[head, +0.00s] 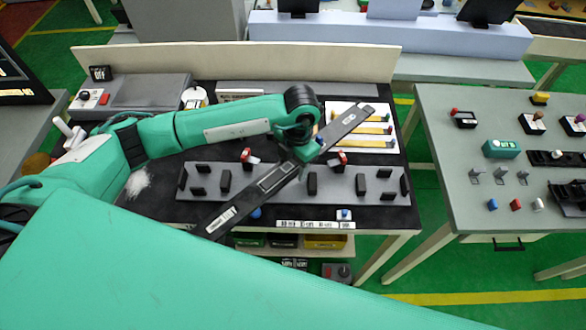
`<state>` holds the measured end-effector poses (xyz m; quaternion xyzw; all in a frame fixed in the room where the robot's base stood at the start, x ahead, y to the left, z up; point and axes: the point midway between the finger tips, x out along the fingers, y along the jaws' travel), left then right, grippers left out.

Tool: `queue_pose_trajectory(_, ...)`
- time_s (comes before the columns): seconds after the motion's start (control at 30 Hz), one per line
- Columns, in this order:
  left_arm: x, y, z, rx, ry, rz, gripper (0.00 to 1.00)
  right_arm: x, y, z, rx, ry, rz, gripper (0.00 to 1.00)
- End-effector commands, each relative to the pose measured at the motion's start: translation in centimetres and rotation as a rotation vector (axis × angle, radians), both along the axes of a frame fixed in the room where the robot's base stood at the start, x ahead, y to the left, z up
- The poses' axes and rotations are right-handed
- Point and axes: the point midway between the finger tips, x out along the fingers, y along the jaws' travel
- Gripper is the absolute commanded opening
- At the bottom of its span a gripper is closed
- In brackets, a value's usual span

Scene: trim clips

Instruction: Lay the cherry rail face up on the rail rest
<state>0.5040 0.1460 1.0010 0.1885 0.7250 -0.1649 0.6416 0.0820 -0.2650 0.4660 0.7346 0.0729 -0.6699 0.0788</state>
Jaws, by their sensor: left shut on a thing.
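My left gripper (309,150) is shut on a long dark rail (232,211), gripping it right of its middle. The rail slants from lower left to upper right and has pale labels and an outlined panel on its upper side. No cherry colour shows on the side facing me. The rail rest appears to be the grey plate (338,182) with several black upright posts on the black table. The rail crosses above its middle, at an angle to it; I cannot tell the height gap. My right gripper is not in view.
A white board (346,110) with yellow strips lies behind the rail's upper end. A red-and-white clip piece (247,156) and a blue one (344,214) are near the plate. A grey side table (450,190) with small parts stands right, across a gap.

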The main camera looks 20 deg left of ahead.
Motion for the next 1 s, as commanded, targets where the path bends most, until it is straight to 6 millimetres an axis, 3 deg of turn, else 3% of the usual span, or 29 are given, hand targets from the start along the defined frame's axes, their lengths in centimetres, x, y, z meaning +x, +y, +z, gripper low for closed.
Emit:
queue_pose_trajectory(0.17, 0.0, 0.0, -1.0, -0.001, 0.0, 0.0, 0.23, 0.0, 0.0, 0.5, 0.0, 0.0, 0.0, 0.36)
queue_pose_trajectory(0.43, 0.0, -0.1, -4.5, -0.001, 0.001, -0.002, 0.23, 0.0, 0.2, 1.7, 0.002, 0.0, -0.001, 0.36)
queue_pose_trajectory(0.8, 0.0, 0.0, -5.2, -0.001, -0.002, -0.002, 0.23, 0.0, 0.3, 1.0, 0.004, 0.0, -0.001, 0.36)
queue_pose_trajectory(0.83, 0.0, 0.0, -5.2, -0.001, -0.001, -0.002, 0.56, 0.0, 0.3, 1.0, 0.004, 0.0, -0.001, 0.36)
queue_pose_trajectory(0.93, 0.0, 0.0, -5.1, -0.001, -0.001, -0.002, 0.76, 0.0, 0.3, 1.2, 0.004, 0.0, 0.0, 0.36)
queue_pose_trajectory(1.0, 0.0, 0.0, -5.1, -0.001, -0.001, -0.002, 0.76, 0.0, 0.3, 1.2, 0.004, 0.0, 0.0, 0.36)
